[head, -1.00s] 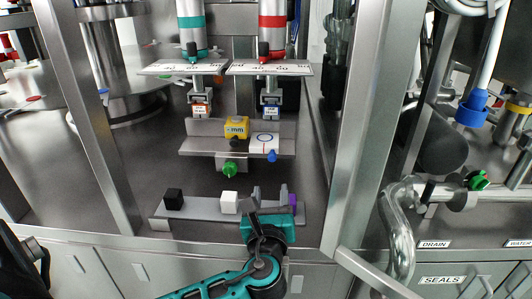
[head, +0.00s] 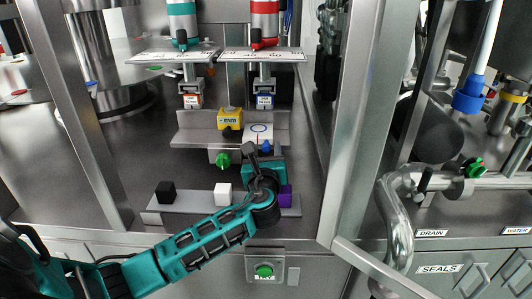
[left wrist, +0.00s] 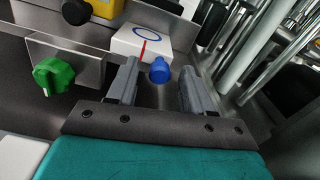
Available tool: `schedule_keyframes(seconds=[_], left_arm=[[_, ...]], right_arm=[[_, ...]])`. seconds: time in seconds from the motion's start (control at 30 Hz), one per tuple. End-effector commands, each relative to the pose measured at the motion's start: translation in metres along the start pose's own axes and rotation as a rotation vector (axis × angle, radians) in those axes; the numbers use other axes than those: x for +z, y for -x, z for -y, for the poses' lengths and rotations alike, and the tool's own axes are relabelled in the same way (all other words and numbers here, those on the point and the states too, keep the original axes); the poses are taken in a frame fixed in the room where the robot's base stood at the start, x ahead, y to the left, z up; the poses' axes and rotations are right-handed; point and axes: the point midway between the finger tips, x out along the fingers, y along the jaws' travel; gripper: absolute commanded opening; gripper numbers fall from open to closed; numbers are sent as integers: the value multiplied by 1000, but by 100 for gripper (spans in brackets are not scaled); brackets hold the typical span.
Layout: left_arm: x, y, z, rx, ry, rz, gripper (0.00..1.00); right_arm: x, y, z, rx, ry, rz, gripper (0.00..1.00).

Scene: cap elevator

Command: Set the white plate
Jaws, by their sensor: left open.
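A white plate with a blue ring (head: 258,133) sits on the right part of the middle metal ledge. It also shows in the left wrist view (left wrist: 136,42), with a thin red line at its near edge. A blue knob (left wrist: 160,70) is at the ledge front, just below the plate. My left gripper (left wrist: 158,88) is open and empty, its two fingers pointing at the ledge with the blue knob seen between them. In the head view my left gripper (head: 265,157) is just below the plate, and its hand hides part of the ledge. My right gripper is not in view.
A yellow block (head: 230,118) and a green knob (head: 222,160) are left of the plate. A lower rail (head: 195,203) carries black (head: 166,192), white (head: 223,193) and purple (head: 285,195) blocks. Two numbered plates hang above. A steel post (head: 355,120) stands right.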

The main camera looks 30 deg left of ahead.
Motion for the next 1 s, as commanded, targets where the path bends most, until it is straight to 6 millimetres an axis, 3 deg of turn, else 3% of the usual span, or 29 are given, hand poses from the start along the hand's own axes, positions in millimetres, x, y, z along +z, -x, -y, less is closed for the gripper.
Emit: schedule_keyframes(seconds=[0.37, 0.9, 1.0], left_arm=[[0, -6, 0, 1, 0, 0, 51], [0, -6, 0, 1, -1, 0, 0], [0, -6, 0, 0, -1, 0, 0]], right_arm=[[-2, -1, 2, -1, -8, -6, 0], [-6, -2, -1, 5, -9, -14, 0], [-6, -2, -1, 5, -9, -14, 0]])
